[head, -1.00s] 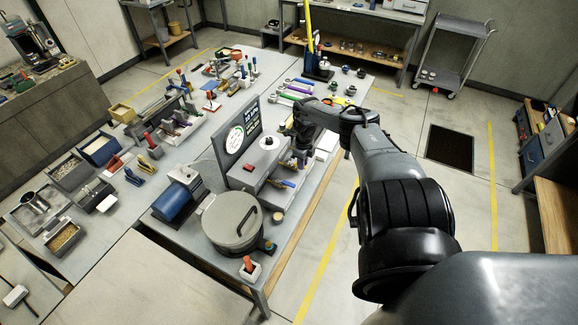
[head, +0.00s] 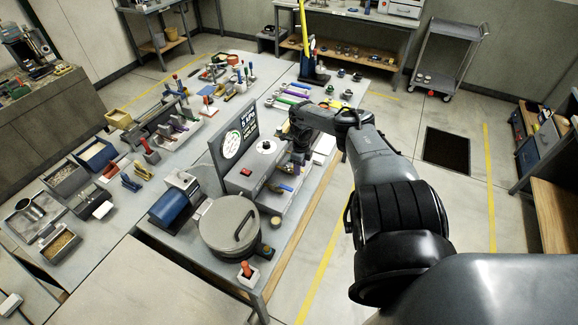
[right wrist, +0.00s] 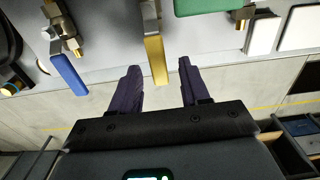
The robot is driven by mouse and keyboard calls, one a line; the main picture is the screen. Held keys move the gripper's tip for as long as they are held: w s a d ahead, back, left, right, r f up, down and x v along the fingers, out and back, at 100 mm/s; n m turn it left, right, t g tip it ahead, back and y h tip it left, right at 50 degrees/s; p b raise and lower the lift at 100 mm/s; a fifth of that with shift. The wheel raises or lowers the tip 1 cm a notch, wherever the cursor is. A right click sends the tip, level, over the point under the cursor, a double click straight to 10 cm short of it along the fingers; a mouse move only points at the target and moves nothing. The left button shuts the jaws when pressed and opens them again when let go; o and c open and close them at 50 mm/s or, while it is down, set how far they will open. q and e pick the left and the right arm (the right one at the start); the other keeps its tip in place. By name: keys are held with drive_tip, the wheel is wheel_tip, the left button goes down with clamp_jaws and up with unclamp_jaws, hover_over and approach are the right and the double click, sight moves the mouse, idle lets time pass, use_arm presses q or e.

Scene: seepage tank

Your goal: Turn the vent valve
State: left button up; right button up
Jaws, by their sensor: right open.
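In the right wrist view, a valve with a flat yellow lever (right wrist: 154,60) on a brass-coloured body lies between the fingertips of my right gripper (right wrist: 159,68). The gripper is open, with a gap on each side of the lever. A valve with a blue lever (right wrist: 68,74) is to the left, outside the fingers. I cannot tell which lever is the vent valve. In the head view, my right gripper (head: 300,160) is at the front of the grey tank unit (head: 240,182), and the blue lever (head: 285,187) shows beside it. The wrist partly hides the valves. My left gripper is out of view.
A round lidded pot (head: 228,225) and a blue motor (head: 172,208) stand left of the unit. A gauge panel (head: 234,142) rises behind it.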

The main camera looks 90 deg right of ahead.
drive_tip(key=shift+r, duration=0.15)
wheel_tip(320, 180, up, 10)
drive_tip(key=p, duration=0.6)
drive_tip(key=shift+r+p, duration=0.25)
drive_tip(key=shift+p, duration=0.1)
